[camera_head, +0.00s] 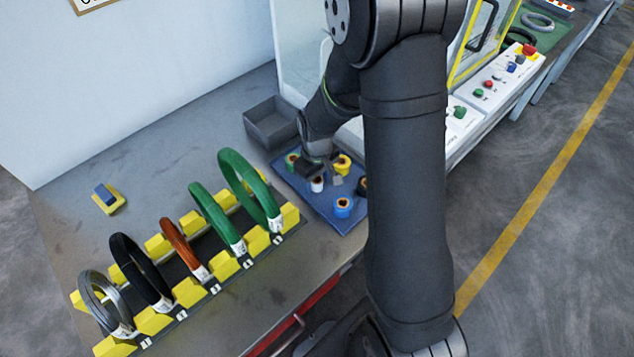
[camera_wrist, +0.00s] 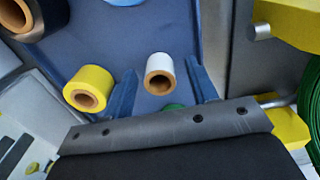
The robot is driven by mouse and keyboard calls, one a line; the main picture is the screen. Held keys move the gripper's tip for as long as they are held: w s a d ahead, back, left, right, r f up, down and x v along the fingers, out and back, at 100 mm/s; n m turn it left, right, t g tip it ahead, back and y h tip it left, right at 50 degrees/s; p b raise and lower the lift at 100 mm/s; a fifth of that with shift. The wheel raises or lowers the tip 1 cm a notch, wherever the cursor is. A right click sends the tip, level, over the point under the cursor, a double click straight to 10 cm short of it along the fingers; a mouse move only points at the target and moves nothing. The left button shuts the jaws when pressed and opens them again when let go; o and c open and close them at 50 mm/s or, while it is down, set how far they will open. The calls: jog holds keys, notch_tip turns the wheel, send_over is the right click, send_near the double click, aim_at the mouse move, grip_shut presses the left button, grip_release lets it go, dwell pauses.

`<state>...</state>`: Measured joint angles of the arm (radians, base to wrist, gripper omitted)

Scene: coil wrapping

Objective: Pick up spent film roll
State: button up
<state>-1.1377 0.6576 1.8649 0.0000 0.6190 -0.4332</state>
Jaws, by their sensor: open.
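Several film rolls stand on a blue mat (camera_head: 322,204). The white roll (camera_head: 317,185) has a brown core and looks thin; no label shows which roll is spent. In the wrist view the white roll (camera_wrist: 159,72) lies between the two fingers of my gripper (camera_wrist: 162,68), apart from both. My gripper (camera_head: 314,172) is open and empty, low over the mat. A yellow roll (camera_wrist: 89,88) is just outside the left finger. A green roll (camera_wrist: 172,107) is mostly hidden by the gripper body. A black roll (camera_wrist: 17,14) is at the top left.
A blue roll (camera_head: 343,207) stands near the mat's front. A grey bin (camera_head: 272,122) is behind the mat. A yellow rack (camera_head: 190,262) with several coils stands to the left. The machine with its button panel (camera_head: 492,88) is to the right.

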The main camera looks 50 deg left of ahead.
jog(key=c, duration=1)
